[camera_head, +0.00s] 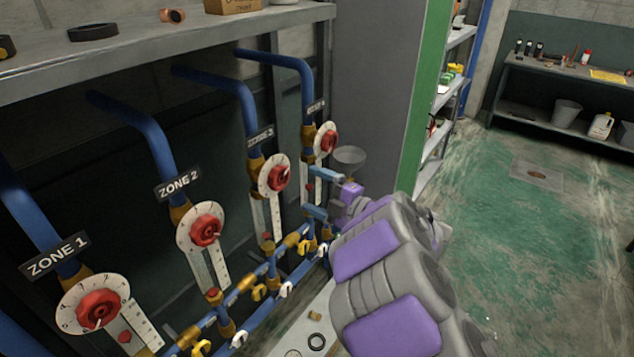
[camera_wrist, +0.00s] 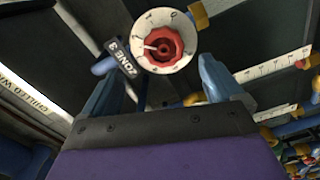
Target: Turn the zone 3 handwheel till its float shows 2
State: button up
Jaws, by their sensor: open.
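The zone 3 handwheel (camera_head: 278,177) is a red knob on a round white dial, third from the front on the pipe wall. In the wrist view the red handwheel (camera_wrist: 163,46) sits beyond and between my fingertips, beside the "ZONE 3" plate (camera_wrist: 124,57); its white pointer points left. My gripper (camera_head: 314,192) is open and empty, to the right of the handwheel in the head view. In the wrist view its blue fingers (camera_wrist: 160,84) are apart. A white scale (camera_head: 267,215) hangs below the dial; its float reading is too small to tell.
Similar handwheels for zone 1 (camera_head: 98,304) and zone 2 (camera_head: 205,232) stand nearer, and another (camera_head: 328,140) farther along. Blue pipes and yellow valves run below. A shelf (camera_head: 150,52) overhangs the wall. The green floor (camera_head: 500,230) at right is largely clear.

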aim_at(283, 181)
jog(key=m+p, duration=0.1)
jog(key=m, duration=0.3)
jog(key=s+m+p, duration=0.1)
jog(key=m, duration=0.3)
jog(key=shift+s+d+f, duration=0.1)
jog(key=shift+f, duration=0.05)
jog(key=shift+b+x, duration=0.85)
jog(key=shift+x, duration=3.9)
jog(key=shift+s+f, duration=0.1)
jog(key=shift+s, duration=0.05)
jog(key=c, duration=1.1)
jog(key=shift+o, duration=0.2)
jog(key=shift+f+n+b, duration=0.1)
jog(key=shift+n+b, duration=0.6)
jog(key=shift+b, duration=0.3)
jog(key=shift+n+b, duration=0.5)
